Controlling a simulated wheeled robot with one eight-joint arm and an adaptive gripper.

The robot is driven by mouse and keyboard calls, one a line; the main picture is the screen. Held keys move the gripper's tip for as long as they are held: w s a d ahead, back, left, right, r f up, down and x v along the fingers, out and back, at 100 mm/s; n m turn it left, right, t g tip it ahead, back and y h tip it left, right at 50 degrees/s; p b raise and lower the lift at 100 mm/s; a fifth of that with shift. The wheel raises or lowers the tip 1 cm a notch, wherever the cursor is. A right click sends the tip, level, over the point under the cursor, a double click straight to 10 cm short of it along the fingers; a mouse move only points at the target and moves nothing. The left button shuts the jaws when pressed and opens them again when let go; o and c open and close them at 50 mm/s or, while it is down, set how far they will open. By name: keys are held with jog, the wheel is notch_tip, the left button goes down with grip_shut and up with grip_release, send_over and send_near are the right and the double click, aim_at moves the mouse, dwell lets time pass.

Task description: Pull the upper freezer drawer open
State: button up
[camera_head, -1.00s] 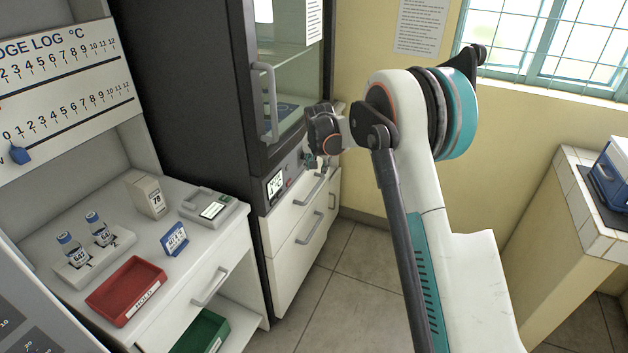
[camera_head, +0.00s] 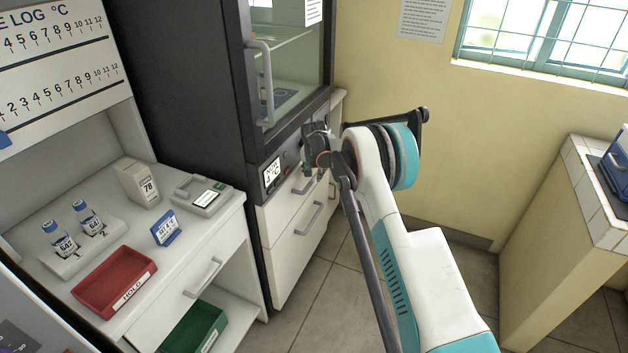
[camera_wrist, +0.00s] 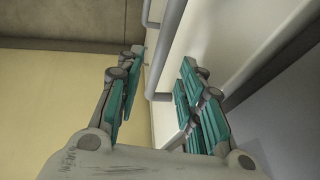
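The upper freezer drawer (camera_head: 284,212) is a white front low in the dark cabinet, below its control panel, and looks shut. Its grey bar handle (camera_head: 303,185) is partly hidden by my arm. My gripper (camera_head: 308,163) is in front of this drawer, near the handle; its fingertips are hard to make out in the head view. In the wrist view my gripper (camera_wrist: 162,90) is open, with teal-padded fingers on both sides. A grey handle bar (camera_wrist: 168,45) runs into the gap between them, in front of a white panel. I cannot tell whether any finger touches it.
The lower drawer (camera_head: 293,258) with its own handle (camera_head: 309,219) is just below. The glass door's handle (camera_head: 264,85) is above. A bench with a red tray (camera_head: 115,282) stands left, and a tiled counter (camera_head: 590,185) right. The floor between is clear.

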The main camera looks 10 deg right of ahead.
aim_at(314, 177)
jog(key=shift+b+x, duration=0.5)
jog(key=shift+x, duration=1.3)
grip_shut()
